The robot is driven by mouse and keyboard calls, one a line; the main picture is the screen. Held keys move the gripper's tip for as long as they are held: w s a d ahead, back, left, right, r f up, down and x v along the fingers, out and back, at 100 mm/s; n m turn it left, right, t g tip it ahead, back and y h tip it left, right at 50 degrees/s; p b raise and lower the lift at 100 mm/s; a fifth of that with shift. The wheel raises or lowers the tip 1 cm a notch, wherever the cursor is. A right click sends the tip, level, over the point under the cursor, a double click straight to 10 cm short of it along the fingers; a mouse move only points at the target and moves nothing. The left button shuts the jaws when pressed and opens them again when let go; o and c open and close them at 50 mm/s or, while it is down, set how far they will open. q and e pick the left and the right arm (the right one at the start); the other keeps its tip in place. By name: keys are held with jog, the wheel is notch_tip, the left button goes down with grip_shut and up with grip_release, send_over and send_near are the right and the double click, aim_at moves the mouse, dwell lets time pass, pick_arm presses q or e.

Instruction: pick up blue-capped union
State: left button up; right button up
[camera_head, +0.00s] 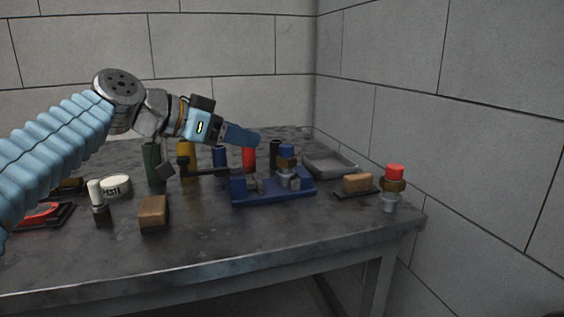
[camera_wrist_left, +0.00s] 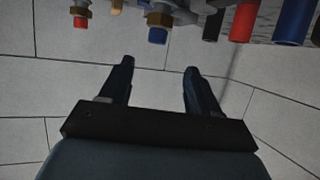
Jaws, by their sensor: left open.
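The blue-capped union (camera_head: 288,178) stands upright at the blue fixture on the table, with a blue cap over a brass hex nut and a grey metal body. In the left wrist view, which appears upside down, its blue cap and brass nut (camera_wrist_left: 158,22) show at the top, beyond the fingertips. My left gripper (camera_head: 256,139) is above and to the left of the union in the head view, apart from it. In the left wrist view its two fingers (camera_wrist_left: 159,65) are spread with nothing between them. My right gripper is not in view.
The blue fixture (camera_head: 250,197) sits near the table's right side. A red-capped union (camera_head: 394,180) stands right of a tan block (camera_head: 357,183). A grey tray (camera_head: 330,165) lies behind. Red (camera_head: 249,157) and green (camera_head: 152,165) cylinders stand upright. The front table strip is clear.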

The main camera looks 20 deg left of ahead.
aim_at(282, 146)
pick_arm(q)
jog(key=p+x, duration=0.1)
jog(key=x, duration=0.7)
jog(key=shift+w+d, duration=0.1)
jog(key=shift+w, duration=0.05)
jog(key=x, duration=0.2)
jog(key=p+x, duration=0.1)
jog(key=x, duration=0.2)
jog(key=shift+s+d, duration=0.25)
jog(key=shift+d, duration=0.05)
jog(key=shift+w+d+f, duration=0.1)
jog(key=shift+w+f, duration=0.05)
jog(key=shift+w, duration=0.1)
grip_shut()
